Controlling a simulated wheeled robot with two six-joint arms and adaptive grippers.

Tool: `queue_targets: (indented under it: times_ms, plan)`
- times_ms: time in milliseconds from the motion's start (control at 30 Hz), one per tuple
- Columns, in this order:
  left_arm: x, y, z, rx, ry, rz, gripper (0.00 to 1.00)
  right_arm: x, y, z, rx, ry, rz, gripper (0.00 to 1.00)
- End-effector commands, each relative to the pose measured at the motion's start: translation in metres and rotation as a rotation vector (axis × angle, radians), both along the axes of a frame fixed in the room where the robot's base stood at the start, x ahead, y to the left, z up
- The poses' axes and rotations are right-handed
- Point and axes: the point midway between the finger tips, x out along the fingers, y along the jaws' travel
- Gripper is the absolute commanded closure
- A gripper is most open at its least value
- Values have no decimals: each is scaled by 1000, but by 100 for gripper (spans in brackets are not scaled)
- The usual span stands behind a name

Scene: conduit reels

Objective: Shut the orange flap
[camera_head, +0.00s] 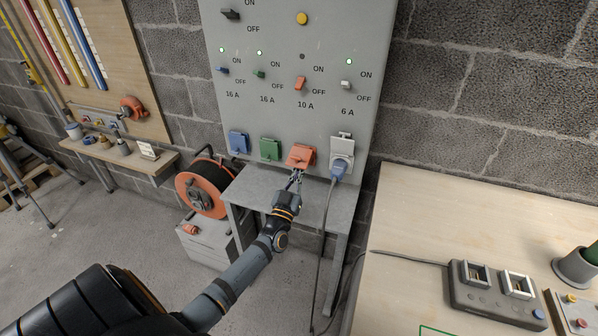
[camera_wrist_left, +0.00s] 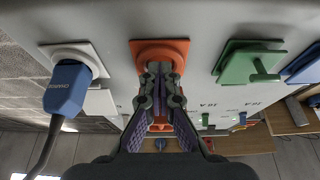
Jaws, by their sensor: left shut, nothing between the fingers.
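The orange socket with its flap (camera_head: 301,154) is on the grey panel, third in the row. In the left wrist view the orange socket plate (camera_wrist_left: 177,46) shows a rounded opening. The flap seems to be off it, but my fingers cover much of it. My left gripper (camera_head: 297,176) is shut and empty, its tips at the lower front of the orange socket. In the wrist view the left gripper (camera_wrist_left: 160,70) overlaps the plate; I cannot tell whether it touches. My right gripper is not in view.
A blue flap (camera_head: 238,143) and a green flap (camera_head: 270,149) are shut to the left. A blue plug (camera_head: 340,171) with a hanging cable sits in the grey socket just right. A grey table (camera_head: 258,186) stands below, a cable reel (camera_head: 203,187) to its left, a wooden workbench (camera_head: 430,215) right.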

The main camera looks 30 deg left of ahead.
Motion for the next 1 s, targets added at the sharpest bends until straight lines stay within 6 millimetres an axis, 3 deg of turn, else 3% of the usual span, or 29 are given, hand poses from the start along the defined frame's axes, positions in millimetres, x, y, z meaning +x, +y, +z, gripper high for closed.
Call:
queue_targets:
  times_ms: [200, 600, 867, 1000]
  plan:
    - [0, 0, 0, 0, 0, 0, 99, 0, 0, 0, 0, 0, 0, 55]
    - [0, 0, 0, 0, 0, 0, 47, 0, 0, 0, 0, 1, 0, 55]
    - [-1, 0, 0, 0, 0, 0, 47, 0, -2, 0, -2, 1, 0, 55]
    - [-13, -3, -7, 0, 2, -1, 47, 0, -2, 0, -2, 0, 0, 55]
